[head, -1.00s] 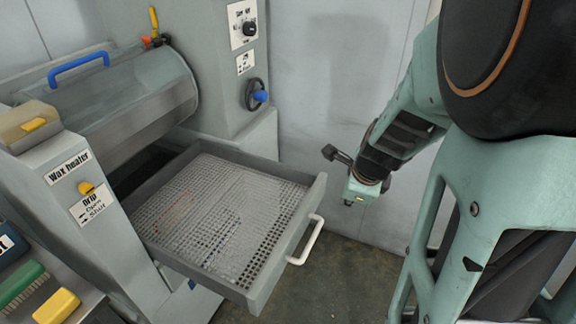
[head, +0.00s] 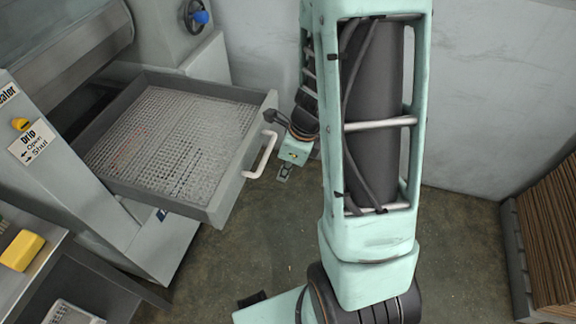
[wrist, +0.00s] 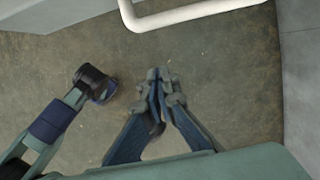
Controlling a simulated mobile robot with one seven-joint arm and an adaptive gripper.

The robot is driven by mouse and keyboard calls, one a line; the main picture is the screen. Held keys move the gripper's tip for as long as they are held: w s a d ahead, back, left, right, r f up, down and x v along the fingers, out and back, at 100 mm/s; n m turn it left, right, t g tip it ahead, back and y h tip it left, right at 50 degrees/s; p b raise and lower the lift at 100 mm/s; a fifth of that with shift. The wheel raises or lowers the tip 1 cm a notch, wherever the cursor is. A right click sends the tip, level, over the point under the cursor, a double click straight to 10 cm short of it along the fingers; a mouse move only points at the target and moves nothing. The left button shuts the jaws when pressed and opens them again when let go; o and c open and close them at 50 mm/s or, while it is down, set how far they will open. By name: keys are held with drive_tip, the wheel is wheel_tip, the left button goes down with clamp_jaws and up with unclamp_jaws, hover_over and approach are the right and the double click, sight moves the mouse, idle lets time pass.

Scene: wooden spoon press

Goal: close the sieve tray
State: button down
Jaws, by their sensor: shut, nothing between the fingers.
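The sieve tray (head: 163,136) is a grey drawer with a mesh floor, pulled out from the machine in the head view. Its white handle (head: 261,156) is on the front panel (head: 243,165) and also crosses the top of the wrist view (wrist: 190,15). My gripper (head: 284,174) is just right of the handle in the head view, apart from it. In the wrist view my gripper's fingertips (wrist: 158,78) are together, with nothing between them, over the floor.
The grey machine body (head: 110,225) stands left of the tray, with a blue-knobbed wheel (head: 199,17) above. A yellow block (head: 21,250) lies on a side bench. Stacked brown boards (head: 555,240) stand at the right. Floor (head: 240,260) shows in front of the tray.

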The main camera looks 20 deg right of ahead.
drive_tip(key=shift+w+a+p, duration=0.3)
drive_tip(key=shift+w+a, duration=0.35)
drive_tip(key=shift+a, duration=0.15)
drive_tip(key=shift+w+a+p, duration=0.25)
drive_tip(key=shift+w+a, duration=0.35)
drive_tip(key=shift+a, duration=0.2)
drive_tip(key=shift+a, duration=0.1)
